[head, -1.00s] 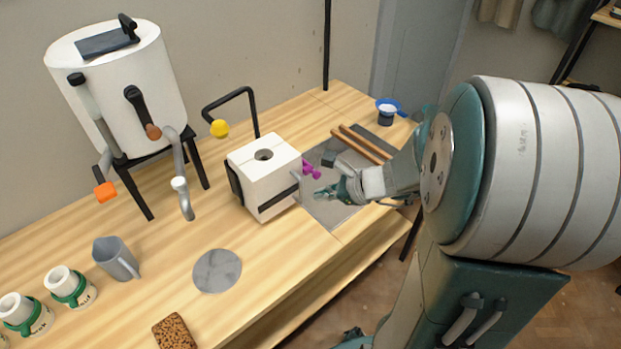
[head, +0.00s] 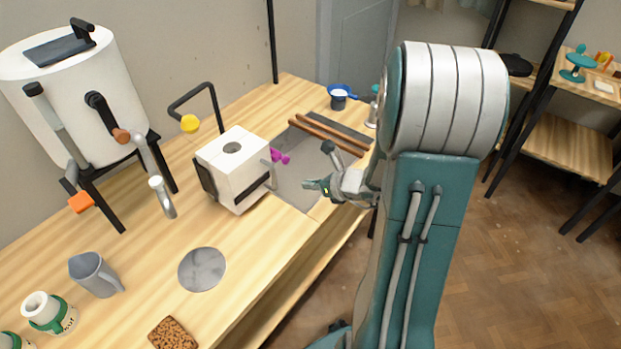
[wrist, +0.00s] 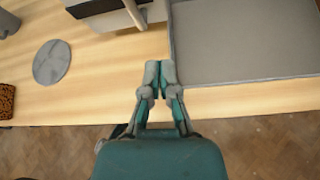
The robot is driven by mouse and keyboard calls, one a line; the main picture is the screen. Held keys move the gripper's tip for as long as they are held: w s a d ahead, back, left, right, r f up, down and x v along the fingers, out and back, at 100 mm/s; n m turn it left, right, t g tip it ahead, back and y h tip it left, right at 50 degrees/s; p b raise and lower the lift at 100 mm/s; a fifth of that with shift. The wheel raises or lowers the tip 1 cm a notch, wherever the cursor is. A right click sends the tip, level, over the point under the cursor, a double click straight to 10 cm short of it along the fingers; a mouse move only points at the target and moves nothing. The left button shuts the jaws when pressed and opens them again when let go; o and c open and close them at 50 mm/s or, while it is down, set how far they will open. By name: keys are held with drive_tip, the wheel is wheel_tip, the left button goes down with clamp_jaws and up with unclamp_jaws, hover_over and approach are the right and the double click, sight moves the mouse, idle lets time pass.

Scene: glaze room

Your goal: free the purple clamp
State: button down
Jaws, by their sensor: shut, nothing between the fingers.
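The purple clamp (head: 280,156) is at the right side of a white block with a round hole in its top (head: 233,150), by the grey tray. It is small and partly hidden behind the block, so I cannot tell how it is attached. The clamp does not show there.
The grey tray (head: 300,180) has two wooden rods (head: 325,135) across its back. A yellow-knobbed lever (head: 190,124) rises behind the block. A round grey disc (head: 202,269) and a mug (head: 93,274) are at the left. The table's front edge is close.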

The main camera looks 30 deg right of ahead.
sight(272, 154)
drive_tip(key=w+a, duration=0.1)
drive_tip(key=w, duration=0.5)
drive_tip(key=shift+w, duration=0.4)
idle(0.3)
drive_tip(key=shift+a+r, duration=0.2)
drive_tip(key=shift+r, duration=0.1)
drive_tip(key=shift+d+r+g, duration=0.15)
drive_tip(key=shift+r+g, duration=0.05)
drive_tip(key=shift+g, duration=0.2)
